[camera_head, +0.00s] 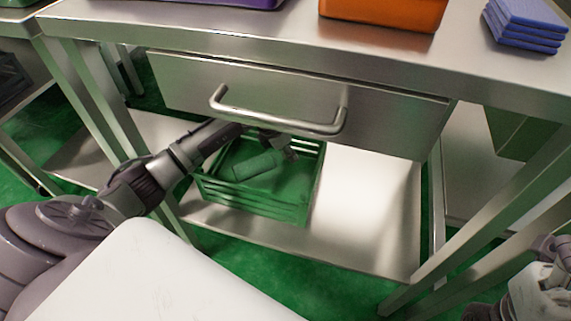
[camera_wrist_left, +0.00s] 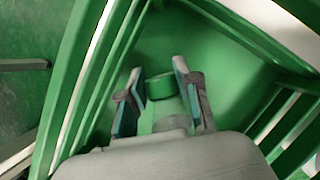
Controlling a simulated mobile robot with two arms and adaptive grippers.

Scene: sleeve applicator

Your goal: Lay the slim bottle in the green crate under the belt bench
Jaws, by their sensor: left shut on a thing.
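The green crate (camera_head: 255,206) stands on the shelf under the belt bench (camera_head: 240,40); its slatted walls also surround the wrist view (camera_wrist_left: 85,75). The slim bottle (camera_head: 258,166), pale green, is inside the crate on its side, slightly slanted. My left gripper (camera_head: 283,146) reaches in below the drawer handle and is shut on the bottle. In the left wrist view, the fingers (camera_wrist_left: 158,98) are on either side of the bottle (camera_wrist_left: 170,123), with its green end (camera_wrist_left: 160,86) between them. I cannot tell whether the bottle touches the crate floor.
The steel drawer (camera_head: 380,112) with its bar handle (camera_head: 275,119) hangs just above my left forearm. The shelf (camera_head: 365,225) is bare to the right of the crate. An orange bin (camera_head: 385,12) and blue stacked pieces (camera_head: 527,22) sit on the bench top.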

